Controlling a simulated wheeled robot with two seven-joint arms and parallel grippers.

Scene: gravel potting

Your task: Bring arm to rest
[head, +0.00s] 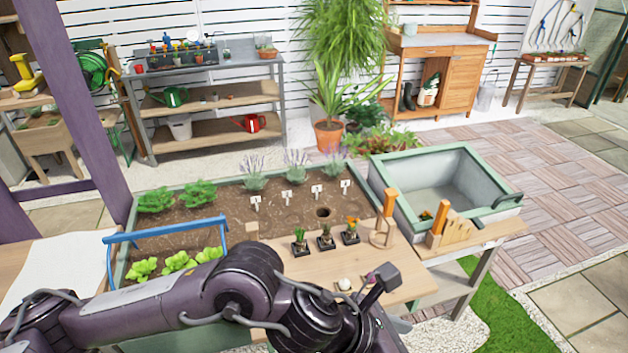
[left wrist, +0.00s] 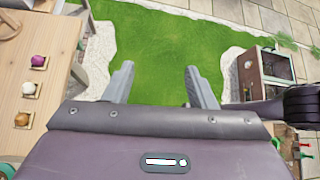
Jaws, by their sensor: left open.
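My left arm crosses the bottom of the head view from the left and ends near the front edge of the wooden potting table (head: 415,285). In the left wrist view my left gripper (left wrist: 158,80) is open, its two grey fingers wide apart with nothing between them. Green grass (left wrist: 160,45) shows beyond the fingers, and the table's edge lies to their left. My left fingertips cannot be made out clearly in the head view. My right gripper is not in view.
Small bulbs (left wrist: 37,62) sit on the table left of the fingers. The planter bed (head: 215,200) holds lavender and leafy plants. Three potted seedlings (head: 325,240), a blue-handled carrier (head: 165,228) and a green-rimmed basin (head: 440,190) stand around. Grass right of the table is clear.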

